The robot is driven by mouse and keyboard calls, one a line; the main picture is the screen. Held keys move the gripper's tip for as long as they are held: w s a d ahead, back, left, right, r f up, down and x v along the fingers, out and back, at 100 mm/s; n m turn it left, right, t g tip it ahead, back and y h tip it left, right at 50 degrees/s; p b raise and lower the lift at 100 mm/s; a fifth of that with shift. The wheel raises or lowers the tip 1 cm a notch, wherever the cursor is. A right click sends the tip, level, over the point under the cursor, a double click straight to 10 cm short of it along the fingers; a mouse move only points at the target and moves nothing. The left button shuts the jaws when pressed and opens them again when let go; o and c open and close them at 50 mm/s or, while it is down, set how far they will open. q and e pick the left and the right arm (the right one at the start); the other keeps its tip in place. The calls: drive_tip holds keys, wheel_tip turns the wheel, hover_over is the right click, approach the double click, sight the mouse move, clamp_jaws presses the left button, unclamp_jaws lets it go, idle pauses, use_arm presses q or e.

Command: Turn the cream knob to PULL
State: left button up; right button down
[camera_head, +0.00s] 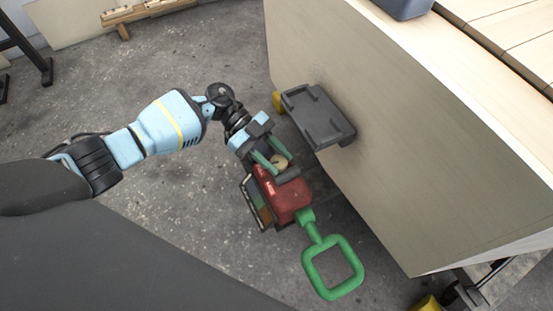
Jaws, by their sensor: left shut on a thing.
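The cream knob (280,161) sits on top of a red box-shaped unit (284,197) beside the plywood hull. My left gripper (276,160) comes in from the upper left and is shut on the cream knob, with its green fingers on either side of it. The gripper partly hides the knob. Small white lettering shows on the red unit, but I cannot read it or tell where the knob points. A green square loop handle (335,267) sticks out from the unit's lower end. My right gripper is not in view.
The plywood hull (350,100) fills the right side. A dark grey bracket (318,116) is fixed on it close to my left gripper. A dark panel with coloured patches (257,203) is on the unit's left side. Open concrete floor lies to the left.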

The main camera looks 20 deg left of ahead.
use_arm(q)
drive_tip(key=shift+w+m+g+y+b, duration=0.15)
drive_tip(key=shift+m+g+y+b, duration=0.35)
drive_tip(key=shift+m+g+b, duration=0.55)
drive_tip(key=shift+g, duration=0.25)
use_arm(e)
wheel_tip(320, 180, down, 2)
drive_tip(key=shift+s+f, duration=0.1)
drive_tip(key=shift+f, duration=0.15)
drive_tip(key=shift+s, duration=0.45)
use_arm(q)
drive_tip(key=o, duration=1)
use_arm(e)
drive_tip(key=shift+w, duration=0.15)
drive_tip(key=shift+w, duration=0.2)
